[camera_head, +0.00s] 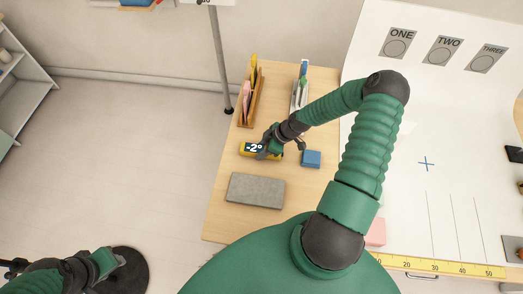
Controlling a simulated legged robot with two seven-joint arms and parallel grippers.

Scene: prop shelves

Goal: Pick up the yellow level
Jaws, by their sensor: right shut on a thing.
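The yellow level (246,149) with a dark display reading "-2°" lies on or just above the wooden table, left of centre; I cannot tell whether it touches the surface. My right gripper (267,149) is at the level's right end and shut on it, hiding part of it. My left gripper (14,267) is at the lower left, away from the table. Its fingers are dark and small, and I cannot tell whether they are open.
A grey slab (256,190) lies in front of the level on the wooden table (225,212). A blue block (311,158) is right of the gripper. A wooden holder (258,104) and a white rack (296,98) stand behind. A yellow ruler (440,266) edges the white board.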

